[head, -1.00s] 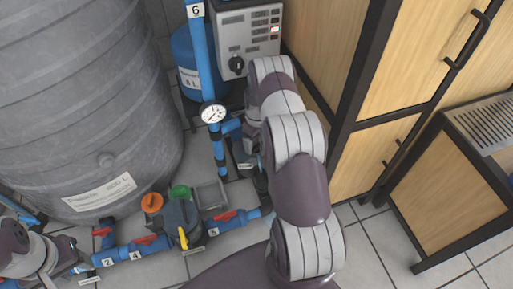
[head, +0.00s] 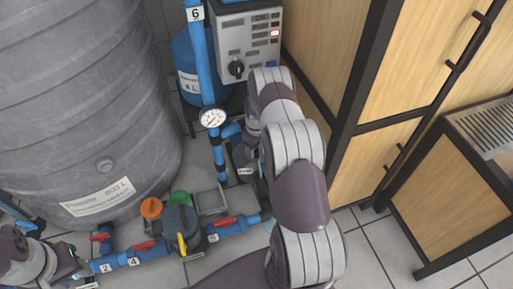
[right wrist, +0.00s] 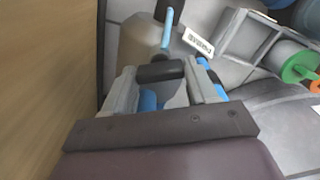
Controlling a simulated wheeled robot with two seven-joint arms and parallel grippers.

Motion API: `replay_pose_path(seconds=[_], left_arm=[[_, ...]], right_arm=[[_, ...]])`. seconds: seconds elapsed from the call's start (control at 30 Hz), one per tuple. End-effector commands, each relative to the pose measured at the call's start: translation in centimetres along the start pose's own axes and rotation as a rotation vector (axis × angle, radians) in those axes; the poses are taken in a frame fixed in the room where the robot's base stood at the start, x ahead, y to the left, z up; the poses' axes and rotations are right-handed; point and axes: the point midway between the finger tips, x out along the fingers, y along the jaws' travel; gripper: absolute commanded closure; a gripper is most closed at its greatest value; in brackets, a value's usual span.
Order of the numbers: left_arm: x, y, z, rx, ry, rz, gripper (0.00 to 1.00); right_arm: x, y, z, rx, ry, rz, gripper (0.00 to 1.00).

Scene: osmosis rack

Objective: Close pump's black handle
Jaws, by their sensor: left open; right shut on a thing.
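In the right wrist view, the pump's black handle (right wrist: 160,72) is a short, dark, rounded bar lying crosswise between the fingers of my right gripper (right wrist: 164,78). That gripper is shut on it. A grey-beige body (right wrist: 142,42) and a thin light-blue pipe (right wrist: 167,27) are just beyond the handle. In the head view my right arm covers the handle and most of the right gripper. My left gripper (head: 82,271) is open at the lower left, close to the left end of the blue pipe (head: 113,264), well away from the black handle.
A large grey tank (head: 85,90) fills the left. Blue piping has red valve levers (head: 222,221) and a yellow one (head: 182,242). A gauge (head: 213,118) and a control box (head: 247,45) stand behind. A wooden cabinet (head: 400,70) is close on the right.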

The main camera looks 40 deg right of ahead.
Motion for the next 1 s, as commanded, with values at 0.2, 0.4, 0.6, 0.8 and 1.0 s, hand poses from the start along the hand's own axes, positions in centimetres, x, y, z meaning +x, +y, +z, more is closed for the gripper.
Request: replay_pose_path(seconds=[0.2,0.4,0.6,0.8,1.0], left_arm=[[-1.0,0.0,-0.1,0.0,0.0,0.0,0.57],[-1.8,0.0,-0.2,0.0,0.0,0.0,0.57],[-2.4,0.0,-0.3,0.0,0.0,0.0,0.57],[-2.8,0.0,-0.3,0.0,0.0,0.0,0.57],[-3.2,0.0,-0.4,0.0,0.0,0.0,0.57]], right_arm=[[-0.2,0.0,0.0,0.138,0.001,0.0,0.73],[-0.2,0.0,0.0,0.323,0.001,0.0,0.73],[-0.2,0.0,0.0,0.514,0.0,0.0,0.73],[-0.1,0.0,0.0,0.703,0.001,0.0,0.73],[-0.1,0.0,-0.1,0.893,0.002,0.0,0.73]])
